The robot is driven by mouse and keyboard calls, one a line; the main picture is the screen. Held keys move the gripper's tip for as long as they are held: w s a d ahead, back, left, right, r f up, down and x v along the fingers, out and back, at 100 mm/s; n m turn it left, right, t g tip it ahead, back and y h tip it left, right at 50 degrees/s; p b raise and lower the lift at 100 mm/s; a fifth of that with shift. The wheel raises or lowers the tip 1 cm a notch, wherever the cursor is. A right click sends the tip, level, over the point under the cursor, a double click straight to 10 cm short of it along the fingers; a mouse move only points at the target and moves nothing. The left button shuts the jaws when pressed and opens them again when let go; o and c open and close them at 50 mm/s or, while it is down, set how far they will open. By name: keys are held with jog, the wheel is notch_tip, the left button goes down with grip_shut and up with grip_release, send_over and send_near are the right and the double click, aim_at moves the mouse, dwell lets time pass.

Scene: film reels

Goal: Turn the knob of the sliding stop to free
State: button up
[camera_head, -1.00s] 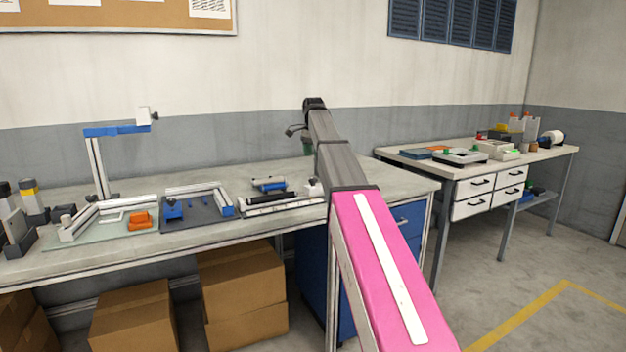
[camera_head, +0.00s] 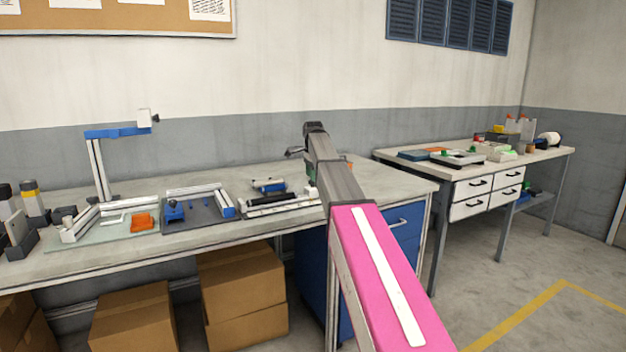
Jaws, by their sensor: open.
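A low rail unit (camera_head: 275,205) with a pale base and a black strip lies on the left workbench, just left of my arm. A small white block (camera_head: 310,192) stands at its right end, partly beside my arm. I cannot make out which part is the sliding stop or its knob at this size. My gripper (camera_head: 296,152) shows as a small dark shape at the far end of my arm, above and behind the rail unit. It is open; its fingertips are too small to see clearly. My arm hides the bench right of the white block.
A blue and black part (camera_head: 268,185) lies behind the rail unit. A dark plate with a blue-ended frame (camera_head: 195,212) and a pale mat with an orange block (camera_head: 143,221) lie left. A tall post with a blue arm (camera_head: 100,165) stands behind. A second bench (camera_head: 545,155) is right.

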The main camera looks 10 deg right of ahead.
jog(key=shift+f, duration=0.9)
jog(key=c, duration=0.9)
